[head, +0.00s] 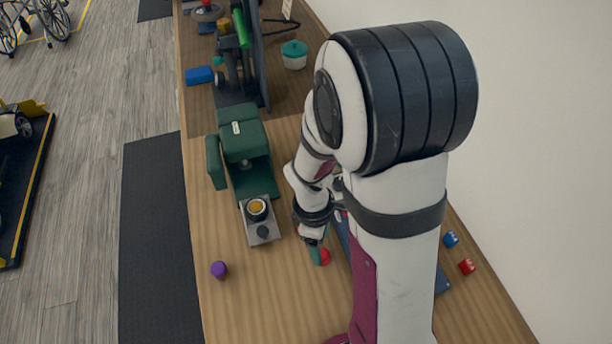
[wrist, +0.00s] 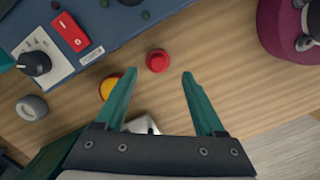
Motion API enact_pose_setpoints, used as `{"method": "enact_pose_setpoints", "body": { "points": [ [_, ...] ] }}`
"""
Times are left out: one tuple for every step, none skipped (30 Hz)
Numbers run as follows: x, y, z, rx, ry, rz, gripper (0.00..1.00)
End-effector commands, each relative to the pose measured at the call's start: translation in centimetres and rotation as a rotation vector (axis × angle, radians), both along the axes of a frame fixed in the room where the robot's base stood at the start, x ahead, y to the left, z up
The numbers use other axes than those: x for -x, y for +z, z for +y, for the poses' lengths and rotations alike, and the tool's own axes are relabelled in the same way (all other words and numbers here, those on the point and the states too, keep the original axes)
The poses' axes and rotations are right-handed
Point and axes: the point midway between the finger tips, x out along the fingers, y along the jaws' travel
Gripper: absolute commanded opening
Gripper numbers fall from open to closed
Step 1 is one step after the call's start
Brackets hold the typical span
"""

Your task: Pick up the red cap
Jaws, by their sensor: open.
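The red cap (wrist: 158,61) is a small round piece on the wooden table in the wrist view. It shows just beyond the fingertips, roughly centred between them. My gripper (wrist: 160,73) has its two teal fingers spread apart with nothing between them. In the head view my gripper (head: 316,250) points down at the table, and a red round piece (head: 324,257), seemingly the same cap, shows right beside the fingers. I cannot tell the exact height gap.
An orange cap (wrist: 106,88) is partly behind the left finger; a grey cap (wrist: 31,108) lies farther left. A blue panel (wrist: 125,25) with a red switch (wrist: 71,32) and black knob (wrist: 34,63) is close. A purple cap (head: 219,269) sits on clear table.

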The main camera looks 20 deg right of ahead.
Motion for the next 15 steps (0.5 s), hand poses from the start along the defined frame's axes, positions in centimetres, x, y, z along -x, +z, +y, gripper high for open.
{"method": "enact_pose_setpoints", "body": {
  "points": [
    [0.1, -0.7, -0.1, 0.0, 0.002, 0.004, 0.71],
    [0.1, -1.2, -0.1, 0.0, 0.001, 0.005, 0.71],
    [0.1, -2.1, -0.2, 0.0, 0.001, 0.006, 0.71],
    [0.1, -2.8, -0.2, -0.001, 0.0, 0.007, 0.71],
    [0.0, -3.4, -0.2, -0.001, -0.001, 0.007, 0.71],
    [0.0, -4.1, -0.3, 0.001, -0.001, 0.006, 0.71],
    [0.0, -4.6, -0.4, 0.0, 0.0, 0.004, 0.71],
    [0.1, -4.9, -0.4, 0.001, 0.0, 0.004, 0.71],
    [0.0, -5.2, -0.5, 0.0, -0.001, 0.002, 0.71],
    [0.1, -5.4, -0.5, -0.001, -0.001, 0.002, 0.71],
    [0.0, -5.5, -0.5, -0.001, -0.001, 0.002, 0.71],
    [0.0, -5.5, -0.5, -0.001, -0.001, 0.0, 0.71],
    [0.0, -5.4, -0.5, -0.001, -0.001, -0.001, 0.71],
    [0.0, -5.4, -0.5, -0.001, -0.002, -0.001, 0.71],
    [0.0, -5.4, -0.5, -0.001, -0.002, -0.001, 0.71]
  ]
}}
